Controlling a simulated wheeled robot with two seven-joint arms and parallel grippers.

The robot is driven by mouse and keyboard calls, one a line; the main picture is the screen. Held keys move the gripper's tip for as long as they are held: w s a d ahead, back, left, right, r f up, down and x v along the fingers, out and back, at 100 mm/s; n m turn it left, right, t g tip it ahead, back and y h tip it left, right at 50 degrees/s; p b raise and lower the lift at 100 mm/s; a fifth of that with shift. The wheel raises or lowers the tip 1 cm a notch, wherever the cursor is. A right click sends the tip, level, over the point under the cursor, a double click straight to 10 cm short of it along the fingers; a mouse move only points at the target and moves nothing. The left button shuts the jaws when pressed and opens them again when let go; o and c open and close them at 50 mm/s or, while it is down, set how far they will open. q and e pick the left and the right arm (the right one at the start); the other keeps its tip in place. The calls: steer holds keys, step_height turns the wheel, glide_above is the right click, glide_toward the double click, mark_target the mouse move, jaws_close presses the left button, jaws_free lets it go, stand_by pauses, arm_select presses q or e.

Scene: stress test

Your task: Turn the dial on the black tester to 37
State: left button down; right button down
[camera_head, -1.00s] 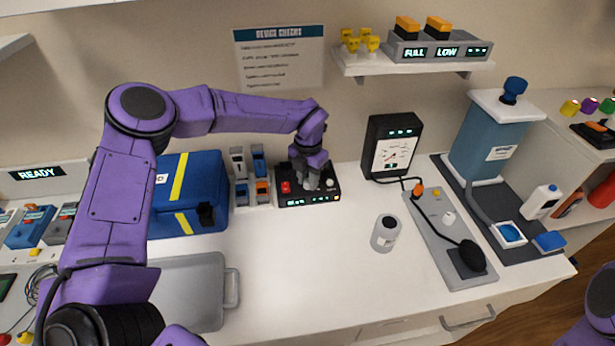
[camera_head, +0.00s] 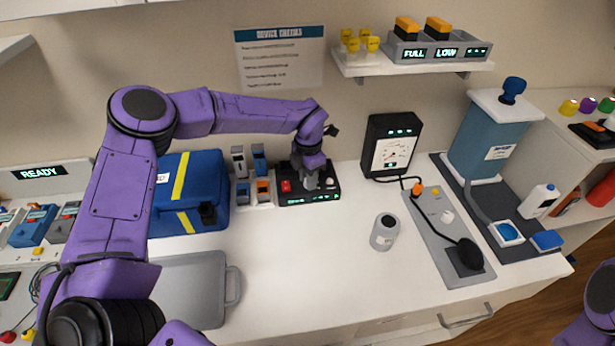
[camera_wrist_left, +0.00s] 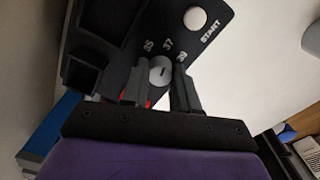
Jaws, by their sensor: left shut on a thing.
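The black tester (camera_head: 295,195) sits at the back of the counter, with a red button, a white button and a lit green display along its front. My left gripper (camera_head: 311,186) reaches down onto it from above. In the left wrist view the gripper (camera_wrist_left: 160,92) is shut on the round grey dial (camera_wrist_left: 160,72), one finger on each side. A white START button (camera_wrist_left: 195,19) lies beyond. My right gripper is out of view.
A blue case (camera_head: 190,190) and small coloured devices (camera_head: 261,192) stand left of the tester. A meter (camera_head: 391,147) stands to its right.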

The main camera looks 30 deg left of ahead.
arm_select(q)
steer(key=c, duration=0.9)
jaws_free()
steer(key=shift+o, duration=0.2)
step_height(320, 180, up, 11)
steer(key=b, duration=0.2)
steer(key=shift+f+b, duration=0.2)
steer(key=shift+b, duration=0.1)
